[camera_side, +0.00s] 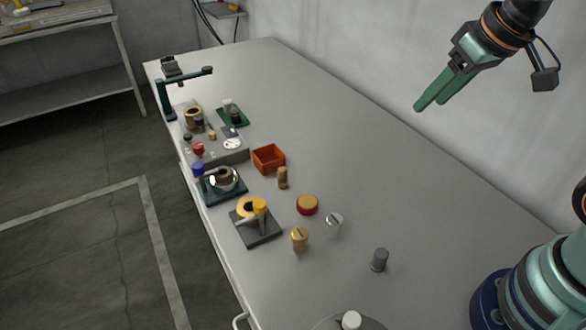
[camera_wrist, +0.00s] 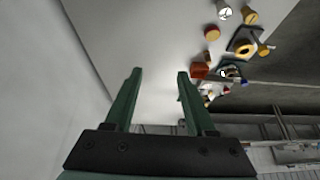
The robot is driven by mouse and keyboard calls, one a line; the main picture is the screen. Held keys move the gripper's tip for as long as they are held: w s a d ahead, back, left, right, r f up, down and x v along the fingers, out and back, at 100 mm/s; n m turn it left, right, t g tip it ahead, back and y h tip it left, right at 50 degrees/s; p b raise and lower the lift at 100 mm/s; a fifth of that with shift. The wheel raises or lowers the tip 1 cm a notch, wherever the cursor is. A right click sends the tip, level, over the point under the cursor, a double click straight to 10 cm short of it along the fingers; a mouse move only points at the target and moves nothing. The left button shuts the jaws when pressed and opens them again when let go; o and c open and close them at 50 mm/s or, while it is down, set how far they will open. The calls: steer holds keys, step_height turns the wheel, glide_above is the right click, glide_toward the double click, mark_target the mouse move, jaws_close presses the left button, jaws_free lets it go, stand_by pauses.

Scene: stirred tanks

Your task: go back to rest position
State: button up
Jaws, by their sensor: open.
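My gripper (camera_side: 436,94) is raised high above the right side of the long grey table (camera_side: 360,130), near the wall. Its two green fingers point down and to the left. In the wrist view my gripper (camera_wrist: 158,74) shows its fingers apart, with nothing between them. It touches nothing.
On the table's left side stand an orange open box (camera_side: 268,158), a dark base with a yellow ring (camera_side: 256,222), a red and yellow round piece (camera_side: 307,204), a brass cylinder (camera_side: 299,239) and a dark grey cylinder (camera_side: 379,260). The table's middle and far right are clear.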

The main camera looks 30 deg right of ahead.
steer(key=shift+s+d+f, duration=0.2)
steer(key=shift+s+f, duration=0.05)
steer(key=shift+s, duration=0.2)
steer(key=shift+s+d+f, duration=0.2)
steer(key=shift+s+f, duration=0.05)
steer(key=shift+s, duration=0.15)
